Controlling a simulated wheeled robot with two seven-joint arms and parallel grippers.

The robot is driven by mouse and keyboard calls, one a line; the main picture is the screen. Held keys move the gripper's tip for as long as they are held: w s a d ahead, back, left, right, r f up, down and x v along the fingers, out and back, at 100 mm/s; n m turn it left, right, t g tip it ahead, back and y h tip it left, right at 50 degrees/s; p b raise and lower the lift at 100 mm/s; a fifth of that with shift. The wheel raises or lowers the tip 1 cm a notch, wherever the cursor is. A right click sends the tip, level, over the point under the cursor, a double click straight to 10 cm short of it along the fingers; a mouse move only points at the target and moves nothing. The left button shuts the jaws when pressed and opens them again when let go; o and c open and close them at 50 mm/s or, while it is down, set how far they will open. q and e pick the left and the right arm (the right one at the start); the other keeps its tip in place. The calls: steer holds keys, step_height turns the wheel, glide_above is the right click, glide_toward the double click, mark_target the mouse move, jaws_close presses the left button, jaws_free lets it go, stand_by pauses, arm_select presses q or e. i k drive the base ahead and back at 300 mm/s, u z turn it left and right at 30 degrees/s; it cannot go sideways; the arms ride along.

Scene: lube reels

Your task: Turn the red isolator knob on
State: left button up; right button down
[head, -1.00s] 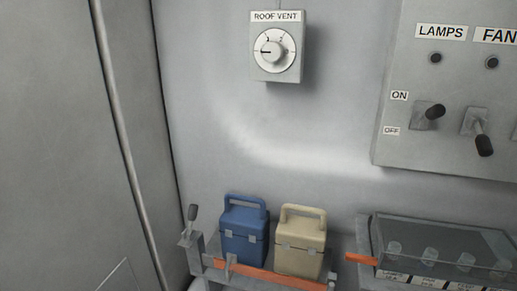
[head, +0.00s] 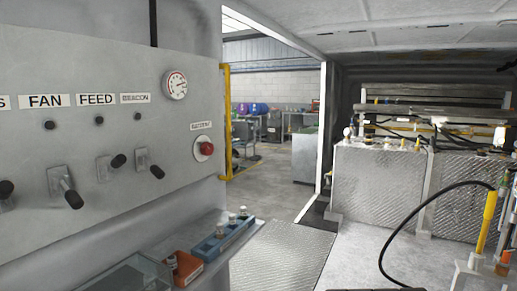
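A red knob (head: 207,148) on a pale round plate sits at the right end of the grey switch panel (head: 150,205) in the head view. A small label (head: 201,126) above it is too small to read surely. The knob's setting cannot be made out at this size. Neither of my grippers is in view, and nothing covers the knob.
Lever switches under FAN (head: 66,186), FEED (head: 110,166) and BEACON (head: 150,163) stick out left of the knob. A round gauge (head: 174,85) is above. An open doorway lies right.

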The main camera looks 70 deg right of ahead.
mark_target(207, 149)
steer(key=z, duration=1.8)
